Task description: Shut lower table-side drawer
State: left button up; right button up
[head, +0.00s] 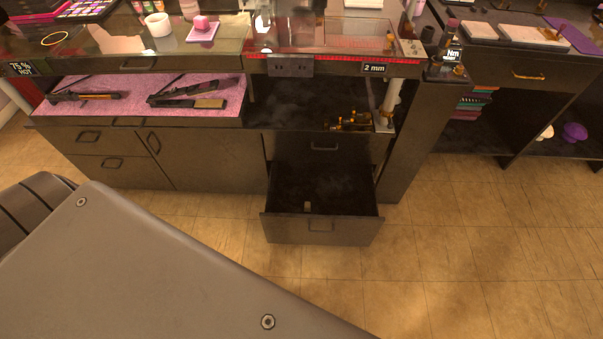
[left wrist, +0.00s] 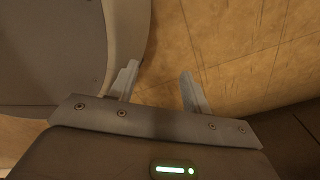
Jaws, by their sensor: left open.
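The lower drawer (head: 321,230) of the dark table stands pulled out toward me in the head view. Its handle (head: 319,226) is on the front face, and a small pale item (head: 307,206) lies inside near the front. A closed drawer (head: 324,147) is above it. My left gripper (left wrist: 156,90) shows only in the left wrist view, open and empty, with floor tiles beyond its fingers. The drawer cannot be made out for certain in the left wrist view. My right gripper is not in view.
The table's glass top (head: 222,45) holds cosmetics and small items. A pink-lined tray (head: 190,90) with styling tools is below it. Another desk (head: 525,75) stands at right. The tiled floor (head: 450,270) in front of the drawer and to its right is clear.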

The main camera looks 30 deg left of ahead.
aim_at(342, 197)
jog(key=z, duration=1.15)
jog(key=k, duration=0.85)
jog(key=u, duration=1.35)
jog(key=i, duration=0.5)
jog(key=z, duration=0.1)
